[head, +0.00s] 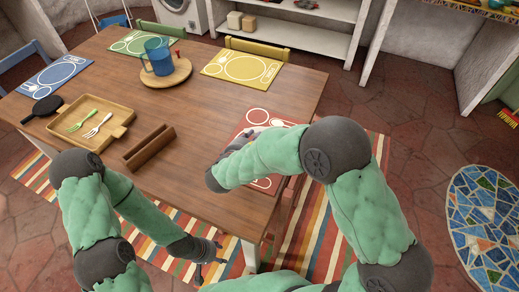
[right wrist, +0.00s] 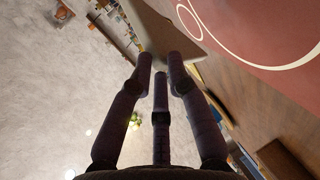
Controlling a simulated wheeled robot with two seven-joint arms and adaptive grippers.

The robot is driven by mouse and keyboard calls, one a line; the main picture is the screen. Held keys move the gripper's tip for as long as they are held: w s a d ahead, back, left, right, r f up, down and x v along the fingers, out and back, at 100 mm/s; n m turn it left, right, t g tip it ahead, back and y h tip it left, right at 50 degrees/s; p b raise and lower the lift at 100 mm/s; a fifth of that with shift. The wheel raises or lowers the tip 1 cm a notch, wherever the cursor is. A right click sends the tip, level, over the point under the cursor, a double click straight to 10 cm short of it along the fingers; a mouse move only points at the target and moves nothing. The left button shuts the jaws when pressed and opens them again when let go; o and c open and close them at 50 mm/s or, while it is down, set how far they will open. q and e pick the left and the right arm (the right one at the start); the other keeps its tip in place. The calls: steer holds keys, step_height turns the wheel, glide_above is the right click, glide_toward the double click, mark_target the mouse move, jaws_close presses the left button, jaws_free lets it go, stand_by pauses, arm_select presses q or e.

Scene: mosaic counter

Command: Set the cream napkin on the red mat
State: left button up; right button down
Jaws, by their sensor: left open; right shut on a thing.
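The red mat (head: 251,127) lies on the near right part of the table, largely covered by my right arm in the head view. It also shows at the upper right of the right wrist view (right wrist: 285,50). My right gripper (right wrist: 162,62) is shut on the cream napkin (right wrist: 184,32), a pale piece at its fingertips beside the mat in that view. Whether the napkin touches the mat is not clear. My left gripper (head: 216,254) is open and empty, off the table's near edge.
On the wooden table (head: 195,115) stand a brown slotted holder (head: 150,148), a tray (head: 117,132) with two forks, and a blue mug (head: 158,58) on a round board. Blue (head: 53,76), green (head: 147,39) and yellow (head: 243,69) mats lie around. The table's middle is clear.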

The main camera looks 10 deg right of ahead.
steer(key=shift+f+b, duration=0.95)
steer(key=shift+f, duration=0.95)
steer(key=c, duration=1.3)
jaws_free()
steer(key=shift+c, duration=0.2)
steer(key=shift+s+a, duration=0.1)
steer(key=p+v, duration=0.1)
steer(key=v, duration=0.6)
steer(key=shift+s+a+r, duration=0.15)
steer(key=shift+s+r, duration=0.05)
steer(key=shift+s, duration=0.1)
